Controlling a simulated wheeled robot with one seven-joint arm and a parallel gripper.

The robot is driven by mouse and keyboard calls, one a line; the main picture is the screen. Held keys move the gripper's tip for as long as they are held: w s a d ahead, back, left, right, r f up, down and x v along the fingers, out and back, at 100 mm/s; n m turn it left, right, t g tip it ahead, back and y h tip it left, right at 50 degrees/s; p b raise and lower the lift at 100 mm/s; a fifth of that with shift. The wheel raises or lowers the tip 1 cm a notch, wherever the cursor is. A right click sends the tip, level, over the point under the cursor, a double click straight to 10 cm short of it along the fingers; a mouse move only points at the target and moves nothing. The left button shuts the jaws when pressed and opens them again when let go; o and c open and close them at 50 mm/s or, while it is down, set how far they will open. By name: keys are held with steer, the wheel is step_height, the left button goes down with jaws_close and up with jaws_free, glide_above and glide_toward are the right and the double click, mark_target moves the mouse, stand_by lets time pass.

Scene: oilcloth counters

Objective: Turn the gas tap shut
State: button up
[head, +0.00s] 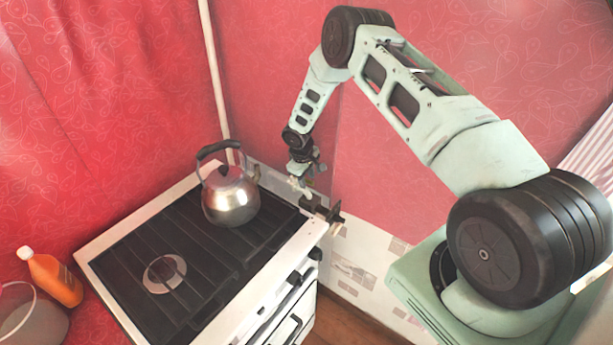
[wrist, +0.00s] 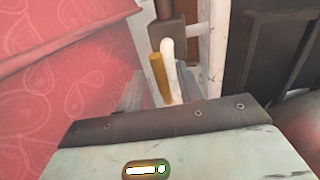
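The gas tap shows in the wrist view as a yellow lever (wrist: 160,78) beside a white pipe end (wrist: 168,52), below a dark grey block (wrist: 166,32). The lever lies roughly along the pipe in this view. My gripper (wrist: 161,92) has its two grey fingers apart, one on each side of the lever. I cannot tell whether either finger touches it. In the head view my gripper (head: 318,207) is low at the back right corner of the stove, near the wall. The tap cannot be made out clearly there.
A steel kettle (head: 230,195) stands on the black hob of the stove (head: 262,262), left of my gripper. An orange bottle (head: 54,277) and a pale bucket (head: 30,322) are at the far left. A white pipe (head: 216,75) runs down the wall corner.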

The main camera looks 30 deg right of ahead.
steer(key=shift+c, duration=0.4)
jaws_close()
